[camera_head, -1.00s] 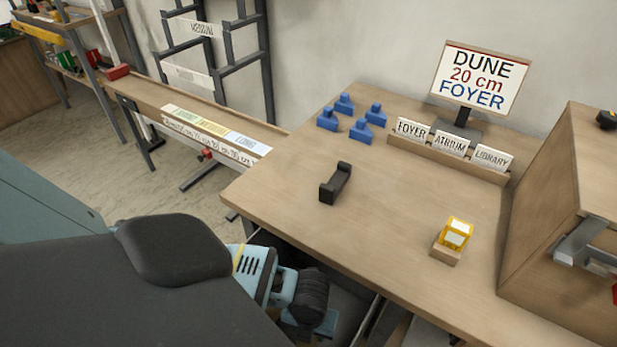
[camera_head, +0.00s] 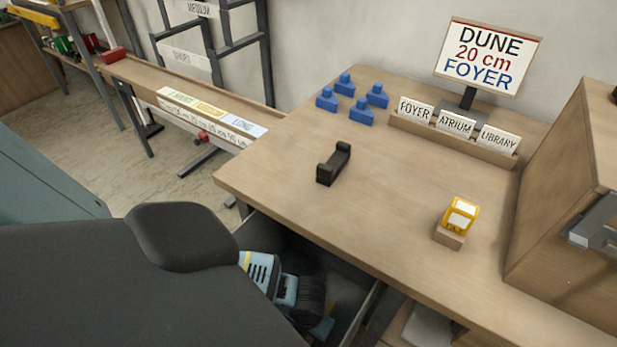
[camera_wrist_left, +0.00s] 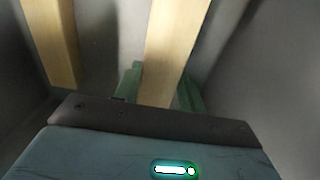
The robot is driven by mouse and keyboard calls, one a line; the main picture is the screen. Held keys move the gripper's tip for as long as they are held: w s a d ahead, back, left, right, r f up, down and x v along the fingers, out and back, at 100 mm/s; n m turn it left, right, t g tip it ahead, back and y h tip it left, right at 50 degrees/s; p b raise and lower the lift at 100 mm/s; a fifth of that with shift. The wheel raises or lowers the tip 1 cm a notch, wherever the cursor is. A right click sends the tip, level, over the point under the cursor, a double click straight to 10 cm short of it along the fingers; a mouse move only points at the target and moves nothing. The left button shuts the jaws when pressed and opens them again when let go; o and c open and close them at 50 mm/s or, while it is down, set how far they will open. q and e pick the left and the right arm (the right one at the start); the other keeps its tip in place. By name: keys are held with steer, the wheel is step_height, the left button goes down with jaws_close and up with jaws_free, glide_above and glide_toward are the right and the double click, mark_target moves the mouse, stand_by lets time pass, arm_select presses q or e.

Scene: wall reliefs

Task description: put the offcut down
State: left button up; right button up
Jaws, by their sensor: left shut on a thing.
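In the left wrist view a pale wooden strip, the offcut (camera_wrist_left: 172,45), stands between the two green fingers of my left gripper (camera_wrist_left: 160,88), which is shut on it. Its far end runs out of the top of that view. In the head view my left arm reaches down into a dark open space, seemingly a drawer or bin (camera_head: 352,318), below the table's front edge. There the fingers and the offcut are hidden. My right gripper is in neither view.
A second wooden strip (camera_wrist_left: 55,40) stands to the left, between grey walls (camera_wrist_left: 250,75). On the table (camera_head: 400,200) are a black holder (camera_head: 334,164), a yellow block on a wooden base (camera_head: 460,216), blue pieces (camera_head: 346,84) and a sign reading DUNE, 20 cm, FOYER (camera_head: 488,56).

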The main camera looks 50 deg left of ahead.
arm_select(q)
steer(key=shift+f+b, duration=0.65)
steer(key=shift+f, duration=1.2)
steer(key=shift+f, duration=0.15)
steer(key=o, duration=1)
steer(key=shift+o, duration=0.2)
step_height(320, 180, up, 11)
steer(key=p, duration=0.3)
steer(key=shift+f, duration=0.15)
steer(key=shift+r+p, duration=0.45)
steer(key=shift+r, duration=0.4)
